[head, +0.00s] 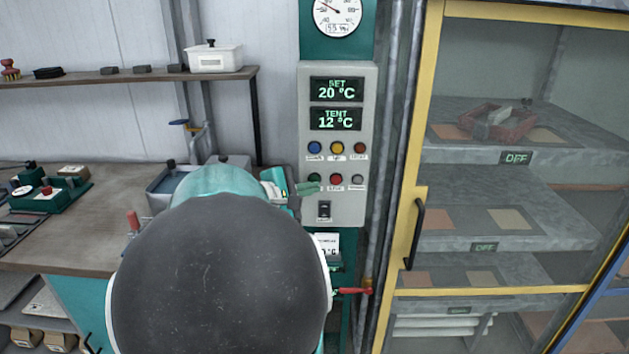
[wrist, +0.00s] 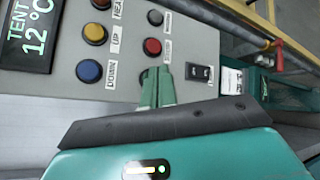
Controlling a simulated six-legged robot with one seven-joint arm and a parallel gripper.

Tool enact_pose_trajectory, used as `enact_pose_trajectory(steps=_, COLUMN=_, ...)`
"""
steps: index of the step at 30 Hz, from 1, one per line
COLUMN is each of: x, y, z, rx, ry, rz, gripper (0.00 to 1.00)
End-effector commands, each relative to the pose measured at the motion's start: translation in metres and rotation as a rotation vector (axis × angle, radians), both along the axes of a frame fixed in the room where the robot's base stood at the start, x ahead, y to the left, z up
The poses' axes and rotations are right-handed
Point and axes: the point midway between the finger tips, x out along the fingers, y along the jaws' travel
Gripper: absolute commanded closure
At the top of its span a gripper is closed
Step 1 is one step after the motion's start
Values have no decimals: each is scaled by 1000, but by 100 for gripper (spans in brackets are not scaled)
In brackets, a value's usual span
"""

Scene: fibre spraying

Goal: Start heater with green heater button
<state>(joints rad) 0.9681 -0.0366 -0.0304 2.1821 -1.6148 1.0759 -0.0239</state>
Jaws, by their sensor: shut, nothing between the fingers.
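The grey heater control panel (head: 343,205) stands on the wall, with displays reading SET 20 °C and TENT 12 °C. The green button (head: 314,177) is at the left of the lower button row. My gripper (head: 312,188) is shut and empty, its green fingertips right at that button, just below it in the head view. In the wrist view my fingertips (wrist: 158,76) cover the green button's place, so I cannot tell whether they touch it. The red button (wrist: 152,46) shows just beyond the fingertips.
Blue (head: 314,148), yellow (head: 337,148) and red (head: 360,148) buttons form the upper row. A black switch (head: 324,209) sits below the lower row. A glass cabinet with a yellow frame (head: 412,150) stands right, and a workbench (head: 90,225) left.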

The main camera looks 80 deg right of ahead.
Motion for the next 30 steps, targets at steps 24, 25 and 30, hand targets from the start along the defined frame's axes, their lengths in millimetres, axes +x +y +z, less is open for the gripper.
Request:
enact_pose_trajectory(steps=24, x=2, y=-6, z=0, rx=0, ry=0, rz=1, gripper=100)
enact_pose_trajectory(steps=25, x=2, y=-7, z=0, rx=0, ry=0, rz=0, gripper=100)
enact_pose_trajectory(steps=30, x=2, y=-8, z=0, rx=0, ry=0, rz=0, gripper=100)
